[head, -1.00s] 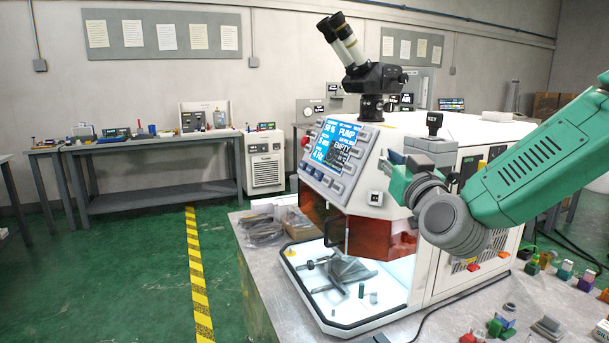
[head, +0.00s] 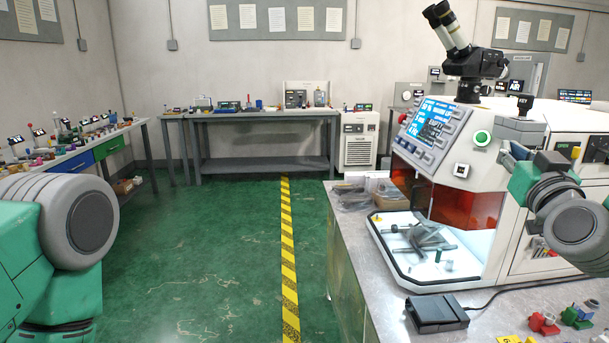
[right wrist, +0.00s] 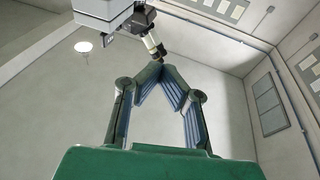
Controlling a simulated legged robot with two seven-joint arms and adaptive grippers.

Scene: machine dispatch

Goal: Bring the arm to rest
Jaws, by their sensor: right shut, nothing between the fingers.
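My right arm comes in from the right edge in the head view. Its gripper (head: 515,155) is in front of the white machine's (head: 520,235) upper front, by the grey block under the black key knob. In the right wrist view my right gripper (right wrist: 163,70) has its ribbed fingers meeting at the tips, shut with nothing between them. A green round button (head: 482,137) shows on the machine to the left of the gripper. My left arm's green and grey links fill the lower left of the head view; its gripper is out of frame.
The microscope eyepieces (head: 447,28) rise above the machine and also show in the right wrist view (right wrist: 152,42). A black pedal (head: 437,313) and small coloured parts (head: 560,318) lie on the metal table. The floor left of the table is open.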

